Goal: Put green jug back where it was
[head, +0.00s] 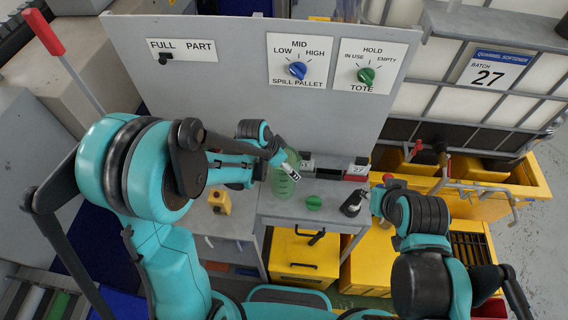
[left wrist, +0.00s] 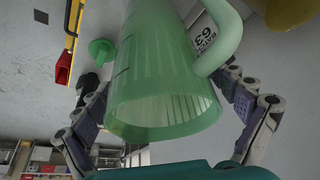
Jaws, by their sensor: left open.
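The translucent green jug (head: 284,182) is on the grey bench, in front of the upright panel. In the left wrist view the jug (left wrist: 155,75) fills the middle, its wide open rim toward the camera and its handle on the right. My left gripper (head: 277,160) is at the jug; its two fingers (left wrist: 165,108) are spread on either side of it, with no clear grip on it. My right gripper (head: 358,202) is over the right end of the bench, by a small dark item; its finger gap is unclear.
A green round knob-like piece (head: 313,203) lies on the bench right of the jug. Labelled containers (head: 357,170) stand behind it. The panel (head: 220,80) with dials rises at the back. Yellow bins (head: 303,258) are below, and a tote (head: 490,75) is at the right.

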